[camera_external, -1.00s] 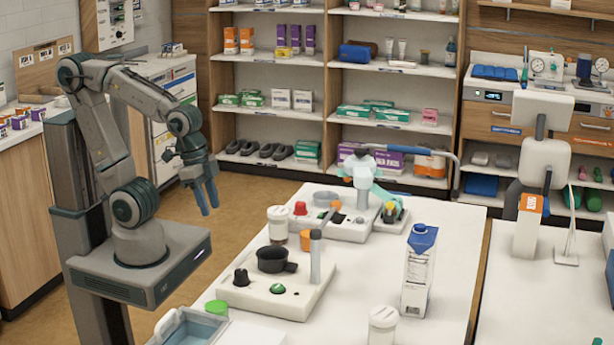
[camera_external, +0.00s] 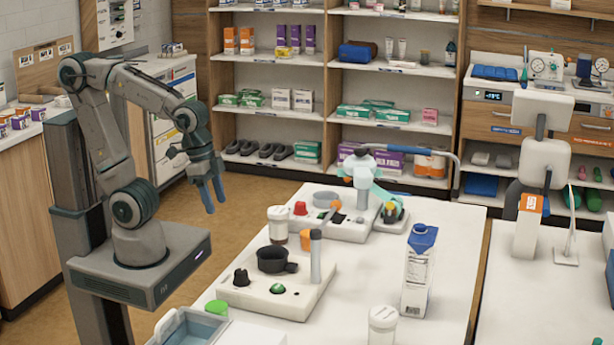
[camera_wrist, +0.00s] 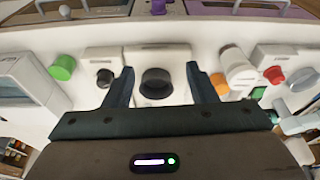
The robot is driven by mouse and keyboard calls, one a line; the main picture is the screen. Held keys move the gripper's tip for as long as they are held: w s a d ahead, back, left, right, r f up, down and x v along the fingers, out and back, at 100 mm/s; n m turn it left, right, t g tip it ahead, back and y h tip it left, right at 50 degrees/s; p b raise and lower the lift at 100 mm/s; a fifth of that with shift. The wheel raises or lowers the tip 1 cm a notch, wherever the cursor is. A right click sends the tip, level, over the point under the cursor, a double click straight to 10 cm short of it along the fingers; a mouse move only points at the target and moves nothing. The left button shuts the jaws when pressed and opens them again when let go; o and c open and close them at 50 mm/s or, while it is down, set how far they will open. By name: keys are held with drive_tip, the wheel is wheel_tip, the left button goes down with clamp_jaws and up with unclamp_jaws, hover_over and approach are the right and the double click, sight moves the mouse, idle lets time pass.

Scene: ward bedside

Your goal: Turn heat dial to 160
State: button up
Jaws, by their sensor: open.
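A white hot-plate unit (camera_external: 300,304) stands on the white table in the external view. A black dial (camera_external: 241,277) sits at its left, with a black pot (camera_external: 272,259) behind and a green button (camera_external: 278,289) in front. No dial numbers are legible. In the wrist view, the dial (camera_wrist: 105,77) is left of the pot (camera_wrist: 157,82). My gripper (camera_external: 213,195) is open and empty, pointing down, up and left of the unit and apart from it. In the wrist view, the fingers of my gripper (camera_wrist: 162,88) frame the pot, with the dial outside the left finger.
A second white unit with a red knob (camera_external: 300,208) stands behind. A lidded jar (camera_external: 278,226), an orange cup (camera_external: 306,240) and a grey post (camera_external: 316,256) are close to the hot-plate unit. A carton (camera_external: 418,272) stands right. A green lid (camera_external: 216,307) and blue-grey tray (camera_external: 193,330) are at the front left.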

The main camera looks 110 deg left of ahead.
drive_tip(key=w+a+r+n+g+b, duration=0.2)
drive_tip(key=w+a+r+n+b, duration=0.1)
drive_tip(key=w+a+n, duration=0.55)
drive_tip(key=n+b, duration=0.2)
drive_tip(key=n, duration=0.4)
hover_over(301, 203)
drive_tip(key=shift+g, duration=0.4)
wheel_tip(301, 203, down, 13)
drive_tip(key=shift+b, duration=0.5)
drive_tip(key=shift+c, duration=0.3)
drive_tip(key=c, duration=0.9)
